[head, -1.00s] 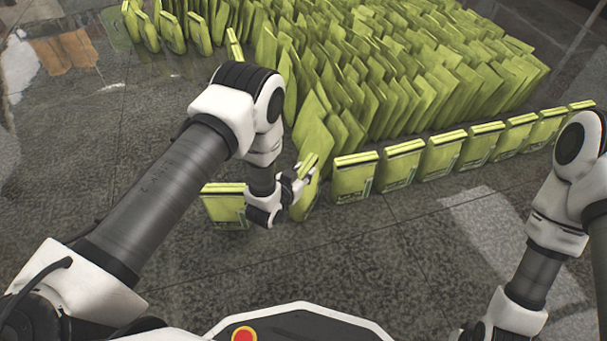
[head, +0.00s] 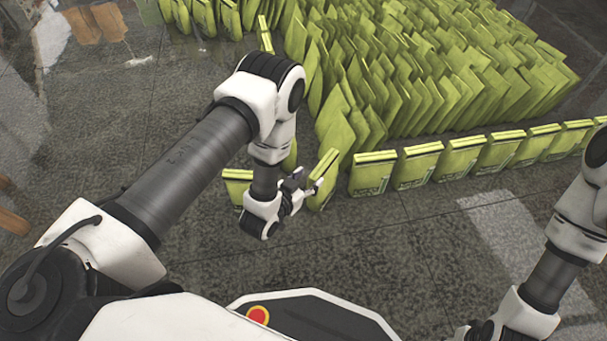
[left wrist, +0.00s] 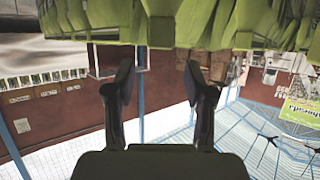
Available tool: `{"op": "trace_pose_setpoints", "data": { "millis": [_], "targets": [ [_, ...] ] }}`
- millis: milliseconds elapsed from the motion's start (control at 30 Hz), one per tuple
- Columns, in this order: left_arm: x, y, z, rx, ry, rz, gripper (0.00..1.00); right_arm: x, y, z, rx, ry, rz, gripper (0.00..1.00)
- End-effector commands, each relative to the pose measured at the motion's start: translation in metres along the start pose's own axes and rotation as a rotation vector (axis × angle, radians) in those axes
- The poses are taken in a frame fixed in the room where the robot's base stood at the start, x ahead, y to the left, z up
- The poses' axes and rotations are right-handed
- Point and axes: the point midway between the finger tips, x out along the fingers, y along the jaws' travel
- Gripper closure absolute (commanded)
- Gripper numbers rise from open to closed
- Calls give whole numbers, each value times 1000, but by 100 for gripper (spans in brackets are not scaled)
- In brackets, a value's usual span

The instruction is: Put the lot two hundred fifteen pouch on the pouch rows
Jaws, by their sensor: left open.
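A yellow-green pouch (head: 324,180) stands tilted at the left end of the front row in the head view, right beside my left gripper (head: 304,188). Its lot number cannot be read. My left gripper is open, its fingers at the pouch's left side; contact cannot be judged there. In the left wrist view, the open fingers (left wrist: 158,78) have nothing between them, and green pouches (left wrist: 160,25) hang across the top of the upside-down picture. The pouch rows include the upright front row (head: 416,165). My right gripper (head: 478,330) is at the bottom right, its fingers unclear.
Another pouch (head: 238,186) stands left of my left gripper, partly hidden by my arm. A dense field of pouches (head: 440,75) fills the area behind the front row. The grey floor (head: 390,250) in front is clear.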

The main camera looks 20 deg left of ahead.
Motion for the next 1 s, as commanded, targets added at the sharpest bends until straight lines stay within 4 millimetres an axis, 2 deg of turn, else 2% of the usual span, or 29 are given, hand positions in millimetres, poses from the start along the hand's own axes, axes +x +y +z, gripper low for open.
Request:
{"op": "trace_pose_setpoints", "data": {
  "millis": [33,133,367,467,567,633,700,800,867,1000],
  "targets": [
    [-12,0,-2,-1,-4,0,46,-9,0,0,-1,-1,0,60],
    [-22,0,-1,0,-2,1,46,-12,0,1,-2,-2,0,60],
    [-26,-1,3,-1,-14,-1,46,-10,0,1,-3,-3,0,60],
    [-41,-7,24,-17,-165,-21,46,-10,0,1,-3,-2,0,60],
    [-88,-16,65,-62,-488,-60,46,-11,0,1,-3,-2,0,60],
    [-139,-18,91,-109,-739,-89,46,-10,0,1,-3,-2,0,60],
    [-190,-15,106,-154,-953,-109,46,-10,0,1,-3,-2,0,60],
    [-237,-10,113,-195,-1135,-125,46,-10,0,1,-3,-2,0,60],
    [-248,-8,114,-204,-1174,-128,46,-10,0,1,-2,-2,0,60],
    [-248,-8,115,-205,-1179,-128,46,-10,0,1,-3,-2,0,60]
  ]
}}
